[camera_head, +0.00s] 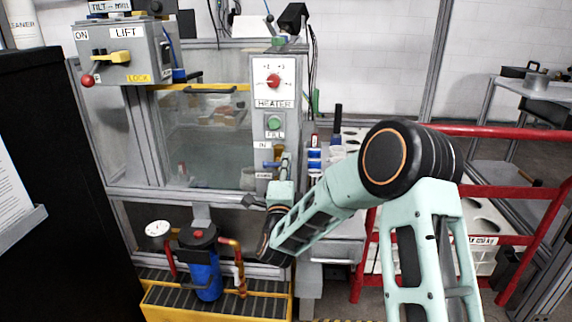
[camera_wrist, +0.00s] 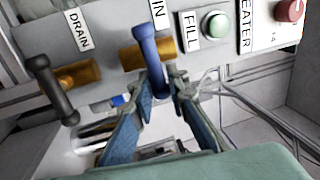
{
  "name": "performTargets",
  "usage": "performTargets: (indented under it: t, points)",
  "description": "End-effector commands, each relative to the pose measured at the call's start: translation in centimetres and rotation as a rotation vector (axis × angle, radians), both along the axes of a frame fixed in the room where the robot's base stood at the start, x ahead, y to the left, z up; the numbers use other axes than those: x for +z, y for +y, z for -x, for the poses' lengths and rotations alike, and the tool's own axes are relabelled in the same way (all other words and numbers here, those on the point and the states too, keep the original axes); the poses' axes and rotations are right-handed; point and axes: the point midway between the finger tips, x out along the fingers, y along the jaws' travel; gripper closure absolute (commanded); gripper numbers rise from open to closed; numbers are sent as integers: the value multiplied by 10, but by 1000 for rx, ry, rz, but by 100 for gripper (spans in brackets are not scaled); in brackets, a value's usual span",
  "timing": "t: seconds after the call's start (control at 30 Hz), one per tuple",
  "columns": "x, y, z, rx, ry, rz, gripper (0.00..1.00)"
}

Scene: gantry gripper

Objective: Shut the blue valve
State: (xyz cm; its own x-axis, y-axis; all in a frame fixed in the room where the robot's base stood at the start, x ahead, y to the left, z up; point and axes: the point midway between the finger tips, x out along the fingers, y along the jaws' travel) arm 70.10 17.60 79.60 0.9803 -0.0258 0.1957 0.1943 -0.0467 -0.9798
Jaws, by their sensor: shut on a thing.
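The blue valve (camera_wrist: 146,48) is a blue lever on a brass body, beside the IN label on the grey panel in the wrist view. Its lever points down the wrist picture, crosswise to the brass pipe. My gripper (camera_wrist: 164,88) is shut on the lever's free end, with one finger on each side. In the head view, the blue valve (camera_head: 271,164) shows small under the IN label, and my gripper (camera_head: 284,168) is close against it, partly hiding it.
A black-handled DRAIN valve (camera_wrist: 52,90) sits left of the blue one. A green FILL button (camera_wrist: 215,24) and red HEATER knob (camera_wrist: 289,10) are to the right. A blue filter (camera_head: 203,272) stands below. Red rails (camera_head: 505,190) run on the right.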

Motion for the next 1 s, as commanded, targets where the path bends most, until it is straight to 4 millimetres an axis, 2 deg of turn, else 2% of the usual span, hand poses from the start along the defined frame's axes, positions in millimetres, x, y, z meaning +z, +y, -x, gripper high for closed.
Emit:
performTargets:
  t: [0.67,0.7,0.77,0.8,1.0]
  points:
    - [-1,0,0,0,-1,-57,100]
    - [-2,0,0,0,-1,-57,81]
    - [-2,0,0,0,-1,-57,75]
    - [-2,0,0,0,-1,-57,72]
    - [-2,0,0,0,-1,-56,72]
